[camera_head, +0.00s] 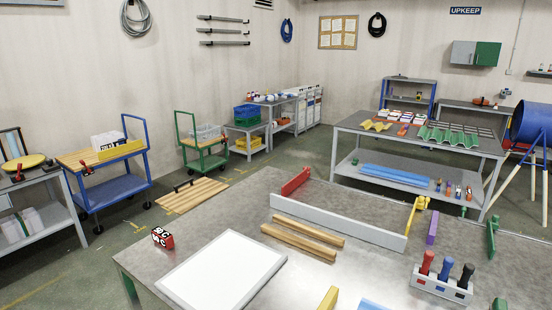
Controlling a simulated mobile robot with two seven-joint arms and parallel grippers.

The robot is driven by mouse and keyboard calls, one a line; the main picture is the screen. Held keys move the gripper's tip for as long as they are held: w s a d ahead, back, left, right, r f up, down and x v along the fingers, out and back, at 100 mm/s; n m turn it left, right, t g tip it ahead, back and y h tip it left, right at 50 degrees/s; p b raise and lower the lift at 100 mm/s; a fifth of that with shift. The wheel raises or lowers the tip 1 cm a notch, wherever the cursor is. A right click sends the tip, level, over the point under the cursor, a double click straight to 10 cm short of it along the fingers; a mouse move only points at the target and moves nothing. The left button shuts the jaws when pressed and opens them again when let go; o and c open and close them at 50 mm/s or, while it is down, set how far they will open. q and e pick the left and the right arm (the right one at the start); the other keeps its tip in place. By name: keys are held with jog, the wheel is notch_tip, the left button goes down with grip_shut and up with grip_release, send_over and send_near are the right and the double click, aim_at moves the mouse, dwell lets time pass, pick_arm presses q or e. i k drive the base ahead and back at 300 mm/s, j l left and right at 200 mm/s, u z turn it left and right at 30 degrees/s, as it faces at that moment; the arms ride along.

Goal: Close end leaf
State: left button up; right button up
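On the grey metal table (240,200) a long grey upright board (337,222) stands on edge. A red upright piece (295,182) stands behind its left end, and a yellow upright piece with a bent top (413,215) stands at its right end. A purple upright piece (432,227) and a green upright piece (492,236) stand further right. None is marked as the end leaf, and I cannot tell which of these it is. Neither of my grippers is in view.
Two wooden bars (302,237) lie before the board. A white panel (222,271), a red-black block (163,237) and a rack with red, black and blue handles (441,283) are on the table. Yellow (328,298) and blue (369,304) pieces are cut off at the bottom.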

aim_at(181, 201)
jog(key=j+u, duration=0.1)
jog(key=u, duration=0.45)
jog(key=i+j+u, duration=0.1)
jog(key=j, duration=0.2)
jog(key=i+j, duration=0.1)
jog(key=j, duration=0.25)
jog(key=i+j+u, duration=0.15)
jog(key=j, duration=0.15)
jog(key=i+j+u, duration=0.75)
jog(key=i, duration=0.15)
jog(key=i+j+u, duration=0.1)
jog(key=i+u, duration=0.25)
jog(key=i, duration=1.25)
jog(key=i+z, duration=0.25)
jog(key=i, duration=0.25)
jog(key=i+z, duration=0.3)
jog(key=i, duration=0.15)
jog(key=i+j+z, duration=0.25)
jog(key=i, duration=0.2)
jog(key=i+l+z, duration=0.15)
jog(key=i+z, duration=0.55)
jog(key=z, duration=0.25)
jog(key=i+j+z, duration=0.15)
jog(key=i+z, duration=0.3)
jog(key=i+l+z, duration=0.2)
jog(key=z, duration=0.25)
jog(key=i+z, duration=0.7)
jog(key=z, duration=0.25)
